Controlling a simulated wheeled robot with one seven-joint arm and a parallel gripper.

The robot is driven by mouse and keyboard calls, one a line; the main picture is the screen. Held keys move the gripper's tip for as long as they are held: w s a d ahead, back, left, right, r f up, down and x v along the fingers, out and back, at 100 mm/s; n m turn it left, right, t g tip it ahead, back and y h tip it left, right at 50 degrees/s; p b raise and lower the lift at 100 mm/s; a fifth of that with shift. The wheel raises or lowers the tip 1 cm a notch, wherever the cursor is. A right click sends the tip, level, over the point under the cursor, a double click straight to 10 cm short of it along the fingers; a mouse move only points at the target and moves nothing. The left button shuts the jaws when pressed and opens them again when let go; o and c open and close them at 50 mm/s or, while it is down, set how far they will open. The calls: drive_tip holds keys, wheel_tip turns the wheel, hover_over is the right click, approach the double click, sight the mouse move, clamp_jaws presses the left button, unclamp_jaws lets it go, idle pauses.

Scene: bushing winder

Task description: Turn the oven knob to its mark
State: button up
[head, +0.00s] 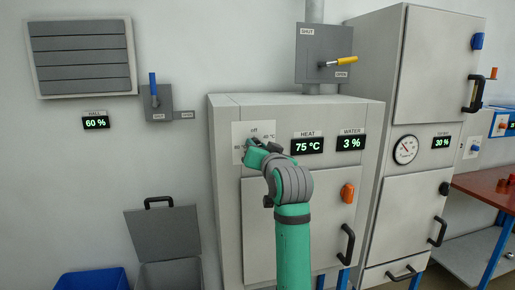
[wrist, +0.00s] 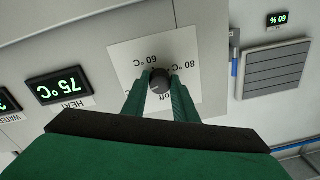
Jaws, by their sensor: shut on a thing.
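The oven (head: 300,200) is a grey cabinet in the middle of the head view. A white dial plate (head: 240,130) is on its upper left front. My gripper (wrist: 160,92) is shut on the knob, one green finger on each side. In the head view my gripper (head: 256,150) is at the plate and hides the knob. The knob's exact pointer direction is hard to tell.
Displays on the oven read HEAT 75 °C (head: 307,143) and WATER 3 % (head: 351,143). An orange knob (head: 347,193) and a door handle (head: 347,243) stick out at the right. A lever box (head: 324,53) is above. A tall cabinet (head: 425,100) stands at the right.

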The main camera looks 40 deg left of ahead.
drive_tip(key=shift+n+h, duration=0.3)
drive_tip(key=shift+n, duration=7.3)
drive_tip(key=o, duration=1.1)
drive_tip(key=v, duration=1.1)
drive_tip(key=shift+w, duration=0.1)
